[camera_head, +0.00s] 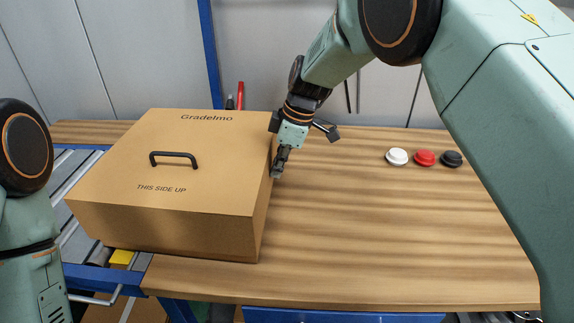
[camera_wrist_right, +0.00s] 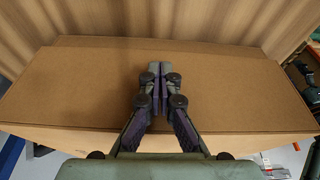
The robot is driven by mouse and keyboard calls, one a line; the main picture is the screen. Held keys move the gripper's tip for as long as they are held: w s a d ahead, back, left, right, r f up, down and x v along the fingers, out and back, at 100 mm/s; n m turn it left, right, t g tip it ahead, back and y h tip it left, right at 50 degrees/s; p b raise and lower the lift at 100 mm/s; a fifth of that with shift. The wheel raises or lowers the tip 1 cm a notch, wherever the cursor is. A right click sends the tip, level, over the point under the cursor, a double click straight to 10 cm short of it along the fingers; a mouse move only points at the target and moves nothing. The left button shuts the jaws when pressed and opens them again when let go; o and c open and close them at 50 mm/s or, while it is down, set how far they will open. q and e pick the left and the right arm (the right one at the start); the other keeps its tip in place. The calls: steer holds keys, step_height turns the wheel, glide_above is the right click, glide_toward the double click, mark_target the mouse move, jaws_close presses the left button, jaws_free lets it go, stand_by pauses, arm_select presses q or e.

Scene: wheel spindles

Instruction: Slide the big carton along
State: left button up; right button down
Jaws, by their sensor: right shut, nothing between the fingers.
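The big carton (camera_head: 165,190) is a closed brown box with a black handle on top and the print "THIS SIDE UP". It lies at the left of the wooden table (camera_head: 390,240), its left part over a roller conveyor. My right gripper (camera_head: 277,174) is shut and empty, fingers pointing down, at the carton's right side. In the right wrist view the shut fingers (camera_wrist_right: 160,68) lie in front of the carton's brown face (camera_wrist_right: 230,90); I cannot tell whether they touch it. My left gripper is out of view; only part of my left arm shows.
The roller conveyor (camera_head: 85,215) with a blue frame runs at the left of the table. White (camera_head: 397,157), red (camera_head: 424,158) and black (camera_head: 452,159) round pieces lie at the table's back right.

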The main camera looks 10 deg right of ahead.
steer(key=shift+w+a+p, duration=0.1)
steer(key=shift+w+a, duration=0.1)
steer(key=shift+a, duration=0.65)
steer(key=shift+w+a+p, duration=0.15)
steer(key=shift+w+a, duration=0.05)
steer(key=shift+a, duration=0.7)
steer(key=shift+w+a+p, duration=0.1)
steer(key=shift+w+a, duration=0.1)
steer(key=shift+a, duration=0.65)
steer(key=shift+w+a, duration=0.15)
steer(key=shift+a, duration=0.35)
steer(key=shift+w+a, duration=0.25)
steer(key=shift+a, duration=0.9)
steer(key=shift+w+a, duration=0.25)
steer(key=shift+a, duration=0.85)
steer(key=shift+w+a+f+b, duration=0.1)
steer(key=shift+w+a+b, duration=0.15)
steer(key=shift+a, duration=0.6)
steer(key=shift+w+a+b, duration=0.15)
steer(key=shift+a+b, duration=0.05)
steer(key=shift+a, duration=0.6)
steer(key=shift+w+a+b, duration=0.2)
steer(key=shift+a+b, duration=0.15)
steer(key=shift+a, duration=0.25)
steer(key=shift+w+a+b, duration=0.15)
steer(key=shift+a+b, duration=0.2)
steer(key=shift+a, duration=0.45)
